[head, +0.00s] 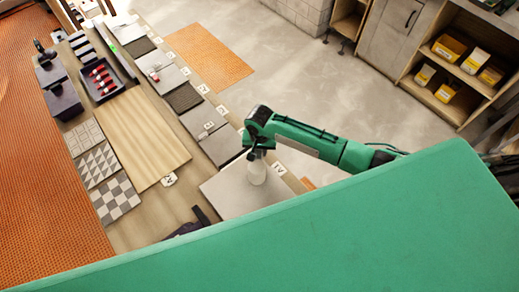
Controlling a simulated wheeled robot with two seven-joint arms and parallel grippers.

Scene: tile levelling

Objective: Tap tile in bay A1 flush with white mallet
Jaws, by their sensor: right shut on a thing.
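My right gripper (257,157) points down over the bench. It is shut on a white, rounded piece that looks like the white mallet (258,175). The mallet is roughly upright over a large pale grey tile (232,196) at the bench's near right part. I cannot tell whether the mallet touches the tile. A smaller grey tile (222,146) lies just beyond it. No label reading A1 can be made out, so I cannot tell which tile is in bay A1. My green body hides the bench's near end. My left gripper cannot be made out.
A ribbed wooden board (126,132) fills the bench's middle. Patterned tiles (101,170) lie left of it. A dark tray (101,80) with red items stands further back. A dark object (188,229) sticks out beside my body. Shelves (462,65) with yellow boxes stand beyond open floor.

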